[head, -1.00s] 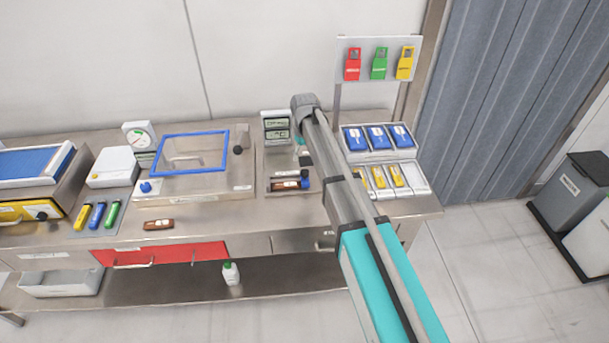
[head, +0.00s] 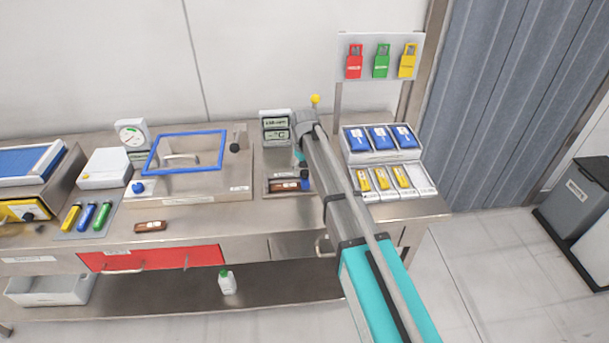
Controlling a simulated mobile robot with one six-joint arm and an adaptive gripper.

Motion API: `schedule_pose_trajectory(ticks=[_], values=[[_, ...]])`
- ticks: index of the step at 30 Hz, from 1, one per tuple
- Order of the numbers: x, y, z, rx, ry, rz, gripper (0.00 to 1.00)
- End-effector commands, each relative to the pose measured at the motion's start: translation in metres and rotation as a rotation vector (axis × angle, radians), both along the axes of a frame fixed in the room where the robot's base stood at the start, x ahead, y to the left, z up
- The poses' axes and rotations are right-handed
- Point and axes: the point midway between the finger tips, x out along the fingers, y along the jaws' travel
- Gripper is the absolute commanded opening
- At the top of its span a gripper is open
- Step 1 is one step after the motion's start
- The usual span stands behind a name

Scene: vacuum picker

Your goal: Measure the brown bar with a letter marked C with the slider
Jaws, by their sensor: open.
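A brown bar (head: 284,187) lies on a small metal measuring fixture, against a blue knob (head: 304,186) that looks like the slider. Another brown bar (head: 150,227) lies flat on the front of the bench, left of the fixture. The letters on both bars are too small to read. My gripper (head: 303,171) is mostly hidden behind my arm, just above and beside the right end of the fixture. Its fingertips are not clear. It is open, and nothing shows held in it.
A display unit (head: 276,126) stands behind the fixture. A blue-framed clear box (head: 184,152) stands to the left. The bench front between the loose bar and fixture is clear.

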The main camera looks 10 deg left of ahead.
Motion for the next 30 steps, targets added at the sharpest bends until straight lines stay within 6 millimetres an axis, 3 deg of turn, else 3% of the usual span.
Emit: schedule_pose_trajectory(ticks=[16,27,29,30], values=[[0.0,0.0,-0.0069,0.0,0.0,0.0,0.79],[0.0,0.0,-0.0069,0.0,0.0,0.0,0.11],[0.0,0.0,-0.0069,0.0,0.0,0.0,0.0],[0.0,0.0,-0.0069,0.0,0.0,0.0,0.0]])
